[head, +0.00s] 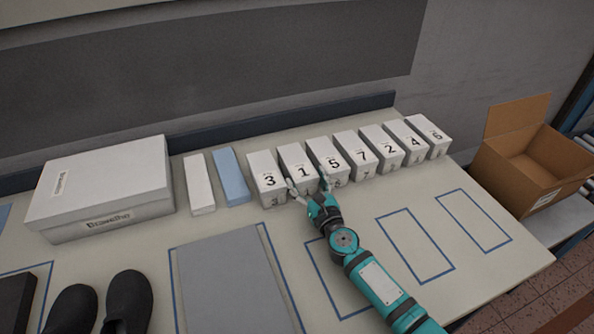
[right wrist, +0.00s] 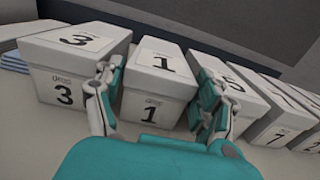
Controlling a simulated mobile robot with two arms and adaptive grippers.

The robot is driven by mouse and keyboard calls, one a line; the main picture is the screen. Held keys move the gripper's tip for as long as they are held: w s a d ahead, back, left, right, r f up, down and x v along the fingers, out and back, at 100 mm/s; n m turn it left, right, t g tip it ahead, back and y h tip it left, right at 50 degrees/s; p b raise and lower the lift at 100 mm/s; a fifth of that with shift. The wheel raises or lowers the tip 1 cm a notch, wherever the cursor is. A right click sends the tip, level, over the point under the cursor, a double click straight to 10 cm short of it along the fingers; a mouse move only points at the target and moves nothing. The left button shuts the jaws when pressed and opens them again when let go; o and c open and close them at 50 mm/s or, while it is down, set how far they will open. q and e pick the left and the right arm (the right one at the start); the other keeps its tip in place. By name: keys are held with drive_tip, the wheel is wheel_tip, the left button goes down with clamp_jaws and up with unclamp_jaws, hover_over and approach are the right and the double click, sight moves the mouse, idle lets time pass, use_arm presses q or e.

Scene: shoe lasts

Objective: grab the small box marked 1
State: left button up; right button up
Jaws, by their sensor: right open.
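The small white box marked 1 (head: 297,163) stands in a row of numbered boxes, between the boxes marked 3 (head: 267,178) and 5 (head: 328,158). My right gripper (head: 307,190) is open at its front. In the right wrist view the box marked 1 (right wrist: 158,85) is upright, with one finger of the gripper (right wrist: 157,112) on each side of it. The left finger is by the gap towards box 3 (right wrist: 70,65), the right finger by the gap towards box 5 (right wrist: 240,95). I cannot tell whether the fingers touch it. My left gripper is not in view.
More numbered boxes, such as 7 (head: 355,154), continue the row to the right. A large white shoe box (head: 105,185), a white block (head: 200,184) and a blue block (head: 233,176) stand left. An open cardboard box (head: 513,172) is beyond the table's right end.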

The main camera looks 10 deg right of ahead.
drive_tip(key=c, duration=1)
drive_tip(key=shift+o, duration=0.2)
